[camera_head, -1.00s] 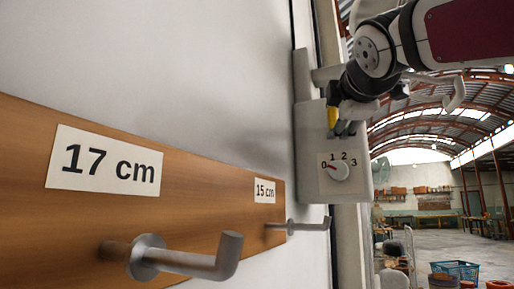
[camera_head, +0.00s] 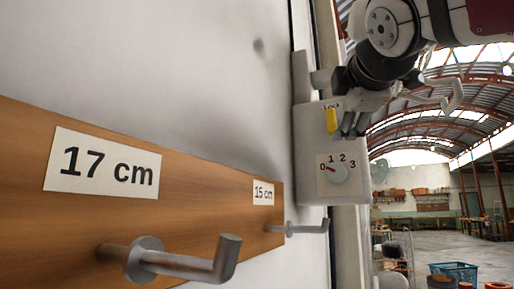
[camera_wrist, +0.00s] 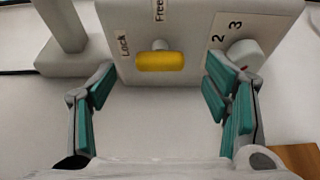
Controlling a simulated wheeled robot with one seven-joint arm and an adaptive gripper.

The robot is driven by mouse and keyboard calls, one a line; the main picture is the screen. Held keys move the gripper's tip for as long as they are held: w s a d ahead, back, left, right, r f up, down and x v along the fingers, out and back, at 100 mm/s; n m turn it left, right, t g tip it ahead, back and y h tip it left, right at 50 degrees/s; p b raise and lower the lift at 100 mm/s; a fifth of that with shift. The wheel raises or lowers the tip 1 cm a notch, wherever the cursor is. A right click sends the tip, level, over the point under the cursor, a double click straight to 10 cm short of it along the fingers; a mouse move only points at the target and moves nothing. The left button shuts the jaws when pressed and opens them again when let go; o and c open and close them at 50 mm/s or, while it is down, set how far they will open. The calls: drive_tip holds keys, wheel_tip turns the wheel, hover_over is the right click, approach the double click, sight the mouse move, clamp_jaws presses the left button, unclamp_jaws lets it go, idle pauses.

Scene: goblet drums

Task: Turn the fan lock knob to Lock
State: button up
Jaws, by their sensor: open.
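The fan lock knob (camera_head: 332,120) is a yellow bar on the grey control box (camera_head: 309,150). In the head view it stands upright, just under the "Lock" label. In the wrist view the knob (camera_wrist: 160,61) lies crosswise, its left end toward the "Lock" label; the "Free" label is at the top, off the bar's long axis. My gripper (camera_head: 353,125) is beside the knob, to its right in the head view. In the wrist view my gripper (camera_wrist: 160,86) has its teal-padded fingers wide apart, with a gap on both sides of the knob and nothing held.
A white numbered dial (camera_head: 338,173) with a red mark sits below the knob on the same box. A wooden rail (camera_head: 215,185) with metal hooks (camera_head: 190,262) runs along the wall at left. A blue crate (camera_head: 455,271) stands on the far floor.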

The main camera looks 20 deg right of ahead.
drive_tip(key=v, duration=0.7)
drive_tip(key=shift+s, duration=0.25)
drive_tip(key=shift+a+f, duration=0.1)
